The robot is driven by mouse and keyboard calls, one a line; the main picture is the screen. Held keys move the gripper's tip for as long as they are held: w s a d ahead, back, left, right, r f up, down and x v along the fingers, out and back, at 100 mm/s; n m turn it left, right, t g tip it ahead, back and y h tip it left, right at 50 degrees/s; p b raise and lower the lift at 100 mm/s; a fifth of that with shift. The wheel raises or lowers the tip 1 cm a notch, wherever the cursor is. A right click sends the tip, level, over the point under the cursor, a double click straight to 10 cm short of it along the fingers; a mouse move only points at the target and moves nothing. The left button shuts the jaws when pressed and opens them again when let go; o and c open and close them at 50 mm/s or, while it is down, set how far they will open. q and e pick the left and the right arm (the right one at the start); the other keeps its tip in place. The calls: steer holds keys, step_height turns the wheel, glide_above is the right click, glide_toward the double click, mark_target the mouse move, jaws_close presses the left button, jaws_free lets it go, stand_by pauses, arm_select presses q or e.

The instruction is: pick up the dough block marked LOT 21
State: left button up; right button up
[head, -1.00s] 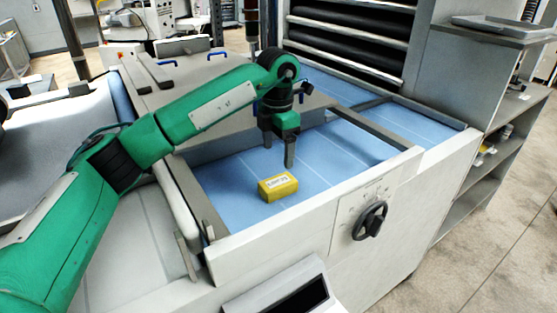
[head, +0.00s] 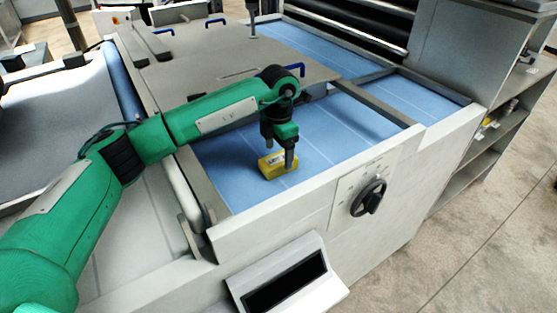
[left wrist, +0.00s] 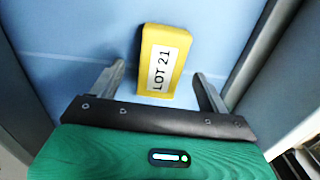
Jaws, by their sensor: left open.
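The yellow dough block (head: 270,168) lies on the blue belt of the sheeter. Its white label reads LOT 21 in the left wrist view (left wrist: 163,60). My left gripper (head: 288,165) points down at the block and overlaps its right end in the head view. In the left wrist view my left gripper (left wrist: 160,88) is open, with one finger on each side of the block's near end. Gaps show between the fingers and the block there. My right gripper is in neither view.
The blue belt (head: 325,150) is bare around the block. Pale machine walls, a grey crossbar (head: 375,103) and a black handwheel (head: 369,196) border it. A grey cover plate (head: 215,65) with blue handles lies behind my arm.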

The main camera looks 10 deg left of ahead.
mark_target(278, 159)
arm_select(q)
step_height(278, 159, down, 3)
steer(key=shift+s+a+f+p, duration=0.1)
steer(key=shift+p, duration=0.65)
steer(key=shift+f, duration=0.25)
steer(key=shift+c, duration=0.7)
steer(key=c, duration=1.1)
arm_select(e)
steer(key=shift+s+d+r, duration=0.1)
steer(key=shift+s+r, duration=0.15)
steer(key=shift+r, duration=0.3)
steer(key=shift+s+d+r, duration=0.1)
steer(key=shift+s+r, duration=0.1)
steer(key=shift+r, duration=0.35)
arm_select(q)
steer(key=shift+r, duration=0.15)
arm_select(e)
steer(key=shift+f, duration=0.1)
